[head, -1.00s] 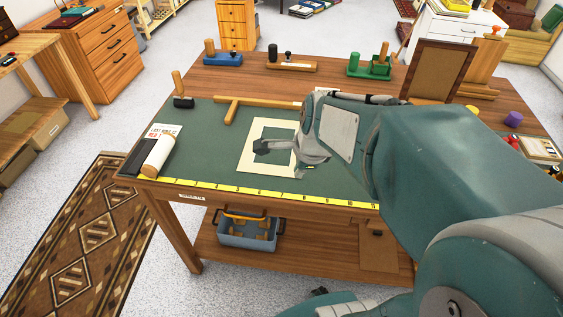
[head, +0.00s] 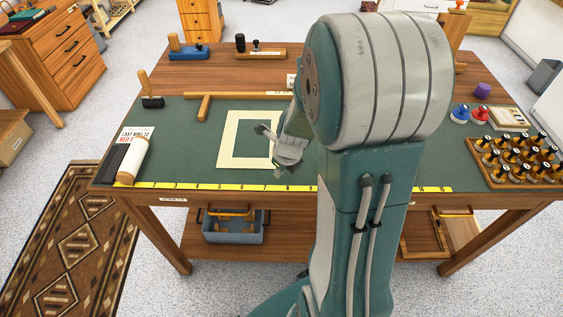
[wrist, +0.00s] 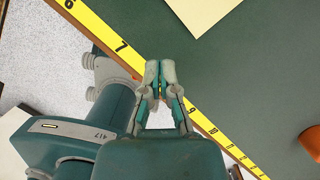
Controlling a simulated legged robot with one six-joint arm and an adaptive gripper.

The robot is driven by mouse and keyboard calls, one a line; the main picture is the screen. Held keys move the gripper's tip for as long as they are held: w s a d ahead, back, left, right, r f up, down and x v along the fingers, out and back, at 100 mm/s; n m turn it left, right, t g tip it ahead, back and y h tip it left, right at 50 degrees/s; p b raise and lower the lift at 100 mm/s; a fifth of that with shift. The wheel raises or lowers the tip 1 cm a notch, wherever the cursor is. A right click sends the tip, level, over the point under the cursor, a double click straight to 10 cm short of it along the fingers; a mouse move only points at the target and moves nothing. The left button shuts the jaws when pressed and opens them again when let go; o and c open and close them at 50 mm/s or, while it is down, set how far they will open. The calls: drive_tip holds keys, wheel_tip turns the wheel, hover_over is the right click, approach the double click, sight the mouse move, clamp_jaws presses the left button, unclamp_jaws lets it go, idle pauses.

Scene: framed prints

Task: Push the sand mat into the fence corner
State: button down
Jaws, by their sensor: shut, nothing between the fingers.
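The sand mat (head: 229,140) is a pale cream rectangular frame with an open window, lying flat on the green bench surface. One corner of it (wrist: 202,12) shows at the top of the wrist view. The wooden fence (head: 240,96) is behind it and to its left, a long bar with a short leg meeting it in a corner. A gap of green separates mat and fence. My gripper (head: 280,168) is at the mat's right front side, partly hidden by my wrist. In the wrist view its fingers (wrist: 160,73) are shut and empty, near the yellow ruler, apart from the mat corner.
The yellow ruler (head: 200,187) runs along the bench's front edge. Green surface between mat and roller is clear.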

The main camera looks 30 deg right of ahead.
sight(266, 171)
drive_tip(key=x, duration=0.2)
drive_tip(key=shift+w+f, duration=0.3)
drive_tip(key=shift+f, duration=0.05)
drive_tip(key=shift+w+a+r, duration=0.1)
drive_tip(key=shift+w, duration=0.5)
drive_tip(key=shift+w+a, duration=0.15)
drive_tip(key=shift+w, duration=0.45)
drive_tip(key=shift+w+a, duration=0.3)
drive_tip(key=shift+w, duration=0.2)
